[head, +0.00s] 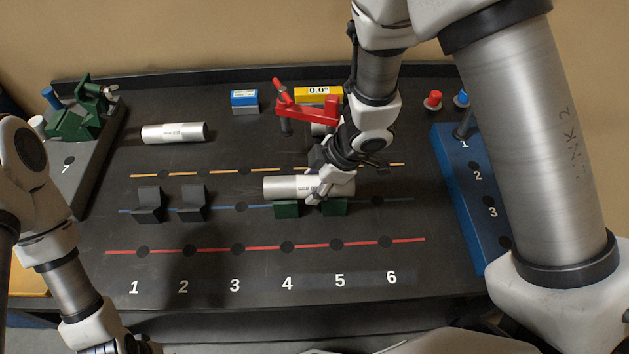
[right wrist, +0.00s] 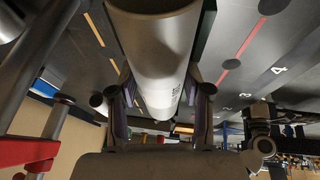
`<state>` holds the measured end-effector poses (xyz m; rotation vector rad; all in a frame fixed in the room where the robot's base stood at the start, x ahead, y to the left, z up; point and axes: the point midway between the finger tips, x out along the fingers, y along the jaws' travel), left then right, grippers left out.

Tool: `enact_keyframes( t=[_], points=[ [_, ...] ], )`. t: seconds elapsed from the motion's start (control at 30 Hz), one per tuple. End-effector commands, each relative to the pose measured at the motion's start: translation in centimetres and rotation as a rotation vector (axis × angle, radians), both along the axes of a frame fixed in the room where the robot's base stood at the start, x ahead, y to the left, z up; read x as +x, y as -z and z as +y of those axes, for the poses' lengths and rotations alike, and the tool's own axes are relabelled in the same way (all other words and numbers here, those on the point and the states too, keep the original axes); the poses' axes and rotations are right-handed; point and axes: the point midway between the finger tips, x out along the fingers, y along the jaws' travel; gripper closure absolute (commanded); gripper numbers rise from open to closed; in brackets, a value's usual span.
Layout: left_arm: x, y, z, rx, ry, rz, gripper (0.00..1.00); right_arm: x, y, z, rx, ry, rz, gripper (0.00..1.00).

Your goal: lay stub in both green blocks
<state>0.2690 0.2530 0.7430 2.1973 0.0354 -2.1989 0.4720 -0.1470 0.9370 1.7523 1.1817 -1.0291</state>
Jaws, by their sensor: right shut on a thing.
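A silver stub (head: 285,187) lies level across the two green blocks, the left one (head: 287,210) and the right one (head: 335,207), on the blue line above numbers 4 and 5. Its underside is at or very near their tops; I cannot tell whether it touches. My right gripper (head: 319,188) is shut around the stub toward its right half. In the right wrist view the stub (right wrist: 160,50) runs between both fingers. My left arm is at the lower left of the head view, its gripper mostly cut off by the bottom edge.
Two black blocks (head: 147,205) (head: 192,203) stand left on the blue line. Another silver cylinder (head: 174,133) lies at back left. A red clamp-like fixture (head: 308,109) stands behind the stub, a green one (head: 82,115) far left. A blue rack (head: 459,200) is at right. The front is clear.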

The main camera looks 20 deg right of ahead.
Motion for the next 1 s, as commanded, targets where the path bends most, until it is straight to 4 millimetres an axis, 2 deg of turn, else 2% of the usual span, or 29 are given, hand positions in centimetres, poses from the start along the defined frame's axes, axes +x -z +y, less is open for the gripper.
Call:
enact_keyframes(
  t=[0.03, 0.1, 0.13, 0.4, 0.53, 0.67, 0.9, 1.0],
  points=[
    [0.0, 0.0, 0.0, 0.000, 0.000, 0.000, 0.60, 0.0, -0.1, 0.0, 0.001, 0.000, -0.001, 0.48],
    [0.0, 0.0, 0.0, 0.000, 0.000, 0.000, 0.60, 0.0, -0.1, 0.0, 0.001, 0.000, -0.001, 0.23],
    [0.0, 0.0, 0.0, 0.000, 0.000, 0.000, 0.60, 0.0, -0.1, 0.0, 0.001, 0.000, -0.001, 0.22],
    [0.0, 0.0, 0.0, 0.000, 0.000, 0.000, 0.60, 0.0, 0.0, 0.0, 0.000, 0.000, 0.000, 0.22],
    [0.0, 0.0, 0.0, 0.000, 0.000, 0.000, 0.60, -0.1, -0.8, -0.3, 0.000, 0.000, -0.002, 0.22],
    [0.0, 0.0, 0.0, 0.000, 0.000, 0.000, 0.60, -0.7, -3.2, -1.1, 0.003, 0.000, -0.006, 0.22],
    [0.0, 0.0, 0.0, 0.000, 0.000, 0.000, 0.60, -2.1, -8.5, -3.0, 0.003, 0.001, -0.007, 0.22],
    [0.0, 0.0, 0.0, 0.000, 0.000, 0.000, 0.60, -2.5, -9.8, -3.4, 0.004, 0.000, -0.003, 0.22]
  ],
)
